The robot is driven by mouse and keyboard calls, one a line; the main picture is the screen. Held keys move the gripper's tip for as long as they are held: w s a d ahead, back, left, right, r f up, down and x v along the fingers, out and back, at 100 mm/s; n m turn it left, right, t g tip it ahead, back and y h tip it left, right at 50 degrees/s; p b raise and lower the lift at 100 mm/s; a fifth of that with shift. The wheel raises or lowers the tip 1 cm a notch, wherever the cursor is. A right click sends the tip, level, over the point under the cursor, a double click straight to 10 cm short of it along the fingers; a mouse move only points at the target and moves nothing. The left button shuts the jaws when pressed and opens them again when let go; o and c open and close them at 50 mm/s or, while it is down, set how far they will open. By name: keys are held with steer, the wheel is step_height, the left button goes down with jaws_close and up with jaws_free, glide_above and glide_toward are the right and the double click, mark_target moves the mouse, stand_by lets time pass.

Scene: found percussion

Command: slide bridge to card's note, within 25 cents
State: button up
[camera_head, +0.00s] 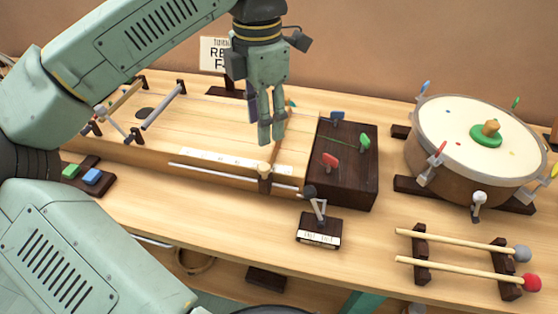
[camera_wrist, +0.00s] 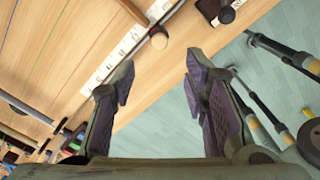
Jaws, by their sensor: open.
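A long wooden string box (camera_head: 215,143) lies on the bench with a white marked strip (camera_head: 222,162) along its front. The bridge (camera_head: 264,182) has a pale round knob at the box's front edge, near the strip's right end. The knob (camera_wrist: 158,40) also shows in the wrist view beside the strip (camera_wrist: 127,48), ahead of my fingers. My gripper (camera_head: 271,136) hangs above the bridge area, pointing down. In the wrist view my gripper (camera_wrist: 155,82) is open, with nothing between its fingers. The card (camera_head: 214,52) stands behind the box, its text partly hidden by my arm.
A dark block (camera_head: 345,175) with red and blue pegs is at the box's right end. A small stand (camera_head: 318,230) is in front. A drum (camera_head: 480,150) and two mallets (camera_head: 455,258) are at right. Blue and green buttons (camera_head: 90,177) are at left.

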mark_target(263, 166)
step_height(263, 166, down, 11)
steer(key=shift+r+p, duration=0.2)
steer(key=shift+p, duration=0.75)
steer(key=shift+c, duration=0.5)
jaws_close()
steer(key=shift+a, duration=0.1)
